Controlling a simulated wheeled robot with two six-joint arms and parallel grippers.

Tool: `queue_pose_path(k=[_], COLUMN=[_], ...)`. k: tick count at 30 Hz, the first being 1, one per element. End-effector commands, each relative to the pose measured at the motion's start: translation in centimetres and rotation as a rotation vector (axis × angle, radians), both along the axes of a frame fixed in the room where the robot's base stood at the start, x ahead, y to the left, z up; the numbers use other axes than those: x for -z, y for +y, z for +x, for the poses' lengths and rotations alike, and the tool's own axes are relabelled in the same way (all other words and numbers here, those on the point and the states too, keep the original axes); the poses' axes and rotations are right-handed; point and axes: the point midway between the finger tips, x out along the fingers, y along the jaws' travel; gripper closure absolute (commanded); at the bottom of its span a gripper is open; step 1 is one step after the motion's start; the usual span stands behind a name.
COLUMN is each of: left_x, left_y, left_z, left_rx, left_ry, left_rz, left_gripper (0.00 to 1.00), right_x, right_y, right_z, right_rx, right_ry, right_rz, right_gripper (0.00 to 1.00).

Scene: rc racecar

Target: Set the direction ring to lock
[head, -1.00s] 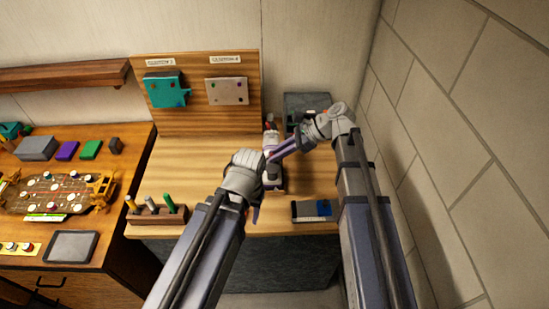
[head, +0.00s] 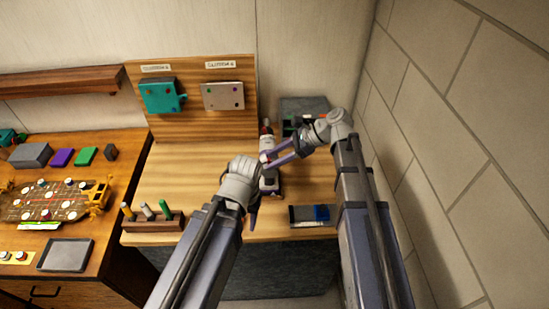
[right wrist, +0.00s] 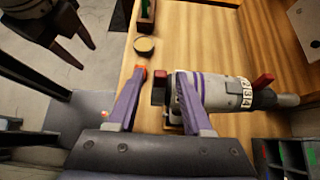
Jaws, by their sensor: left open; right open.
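A grey power tool with purple stripes (right wrist: 215,92) lies on the wooden bench. In the right wrist view it has a numbered collar (right wrist: 246,94), a red tab near the collar (right wrist: 263,82) and a dark red block at its rear (right wrist: 158,86). I cannot tell which part is the direction ring. In the head view the tool (head: 269,178) is partly hidden by my grippers. My right gripper (head: 264,167) is open at the tool, its fingers on either side of the rear block (right wrist: 158,100). My left gripper (head: 253,212) is open, beside the tool's near end.
A rack with several coloured pens (head: 152,222) stands at the bench's front left. A dark bin (head: 303,106) stands behind, and a wooden panel (head: 200,122) at the back. A tiled wall (head: 450,130) borders the right.

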Motion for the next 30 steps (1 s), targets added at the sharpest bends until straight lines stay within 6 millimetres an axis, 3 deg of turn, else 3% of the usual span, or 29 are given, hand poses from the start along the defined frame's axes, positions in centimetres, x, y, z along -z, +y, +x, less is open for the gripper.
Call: queue_pose_path(k=[7, 18, 30], left_x=[-0.9, -4.4, -4.7], left_y=[0.0, 0.0, 0.0], left_z=[0.0, 0.0, 0.0], left_rx=[-0.001, -0.007, -0.006], left_ry=[0.000, 0.000, 0.001], left_rz=[0.000, -0.001, 0.000], left_gripper=[0.50, 0.50, 0.50], right_x=[-1.0, -4.4, -4.7], right_y=[-0.8, -5.3, -6.2], right_z=[0.1, 0.1, 0.0], right_rx=[0.002, 0.001, 0.000], right_ry=[0.001, 0.000, 0.000], right_rz=[0.000, 0.000, 0.000], right_gripper=[0.50, 0.50, 0.50])
